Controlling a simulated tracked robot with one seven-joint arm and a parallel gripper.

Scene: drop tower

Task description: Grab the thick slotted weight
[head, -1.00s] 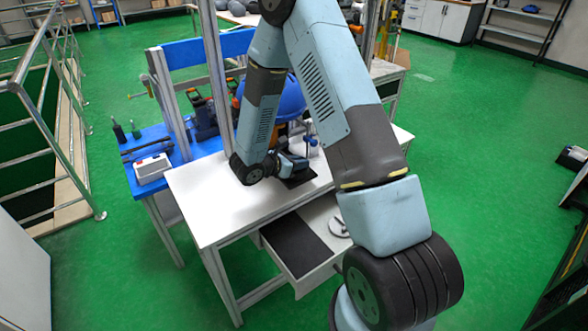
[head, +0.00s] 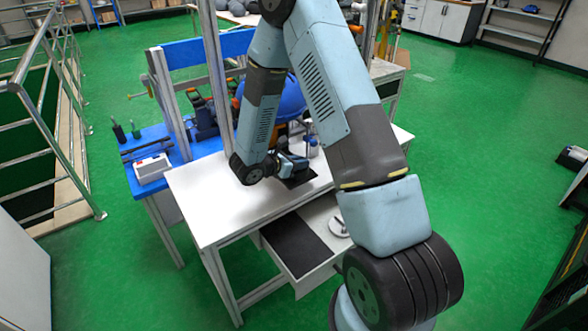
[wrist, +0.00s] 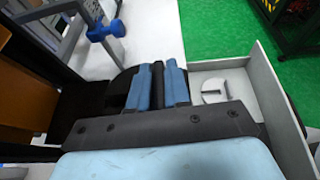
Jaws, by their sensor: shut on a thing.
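My gripper (head: 293,163) is low over the white table near its far right side; in the wrist view its two blue fingers (wrist: 158,86) are close together with a dark strip between them. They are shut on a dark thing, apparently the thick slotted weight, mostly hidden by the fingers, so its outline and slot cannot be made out. A pale round slotted disc (wrist: 214,91) lies apart, flat in the open drawer, right of the fingers; it also shows in the head view (head: 339,227).
The white table (head: 205,198) has free room on its left. The open drawer (head: 318,268) with a black mat (head: 294,243) juts out in front. Metal posts (head: 217,80) rise behind. A blue bench (head: 140,181) with tools stands left. A blue dumbbell-like part (wrist: 106,31) is near the fingers.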

